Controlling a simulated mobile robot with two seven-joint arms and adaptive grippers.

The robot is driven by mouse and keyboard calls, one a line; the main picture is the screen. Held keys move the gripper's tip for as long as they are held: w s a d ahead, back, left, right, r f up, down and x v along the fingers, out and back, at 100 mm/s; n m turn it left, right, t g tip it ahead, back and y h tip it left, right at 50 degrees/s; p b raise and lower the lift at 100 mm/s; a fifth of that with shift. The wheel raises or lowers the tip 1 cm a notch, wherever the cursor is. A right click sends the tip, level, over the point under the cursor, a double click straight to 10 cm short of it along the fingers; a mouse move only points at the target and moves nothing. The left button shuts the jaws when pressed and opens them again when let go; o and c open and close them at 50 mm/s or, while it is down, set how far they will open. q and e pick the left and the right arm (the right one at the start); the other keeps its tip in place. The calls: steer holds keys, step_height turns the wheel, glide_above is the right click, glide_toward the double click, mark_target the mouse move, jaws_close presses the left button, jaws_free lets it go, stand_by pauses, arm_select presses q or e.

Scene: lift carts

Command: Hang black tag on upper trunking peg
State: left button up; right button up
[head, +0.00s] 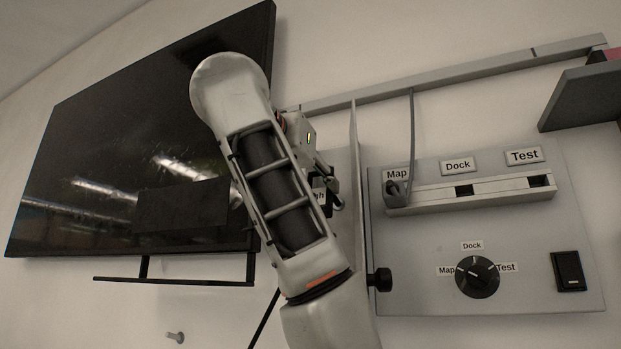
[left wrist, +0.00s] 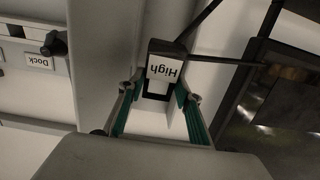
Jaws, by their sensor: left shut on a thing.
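My left gripper (left wrist: 158,102) is shut on a black piece with a white "High" label, the black tag (left wrist: 165,50). The label reads upside down in the left wrist view, between the green-padded fingers. In the head view my left arm hides most of the gripper (head: 326,188), and only part of the black tag (head: 332,201) shows beside it. The grey trunking (head: 450,75) runs along the wall above the panel. I cannot make out its upper peg; my arm may hide it. My right gripper is in neither view.
A grey panel (head: 420,258) with a socket strip, a rotary knob (head: 477,277) and a black switch (head: 569,271) is on the right. A large black screen (head: 110,150) fills the left. A dark shelf (head: 585,95) juts out at upper right. A small wall peg (head: 175,337) shows low left.

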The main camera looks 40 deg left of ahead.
arm_select(q)
steer(key=shift+s+r, duration=0.1)
steer(key=shift+w, duration=0.5)
steer(key=shift+w+a, duration=0.15)
steer(key=shift+w, duration=0.4)
steer(key=shift+w+a, duration=0.1)
steer(key=shift+w, duration=0.2)
stand_by(0.3)
stand_by(0.3)
steer(key=shift+w, duration=0.1)
